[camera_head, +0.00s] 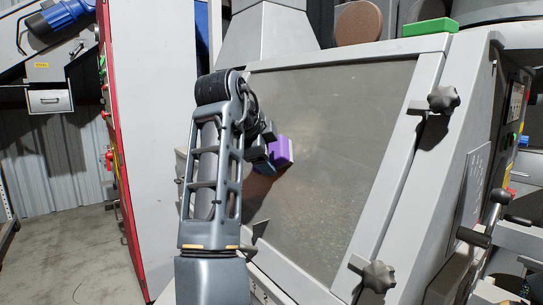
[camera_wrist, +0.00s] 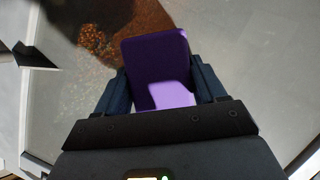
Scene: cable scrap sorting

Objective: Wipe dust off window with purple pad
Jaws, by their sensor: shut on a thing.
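The purple pad (camera_head: 281,151) is held in my gripper (camera_head: 264,158), close to the window. In the wrist view the pad (camera_wrist: 158,62) sits between the two dark fingers of my gripper (camera_wrist: 160,88). The window (camera_head: 345,120) is a tilted pane in a grey frame, with a hazy grey film over much of it. In the wrist view a brown speckled patch shows through the window (camera_wrist: 250,60) beside the pad. I cannot tell whether the pad touches the glass. My arm hides the window's left part.
Black star knobs (camera_head: 443,99) and (camera_head: 379,276) stand out on the frame's right side. A green block (camera_head: 427,27) and a round brown pad (camera_head: 358,22) are on the machine's top. A lever (camera_head: 490,215) juts out at the right. A red-edged panel (camera_head: 120,150) stands at the left.

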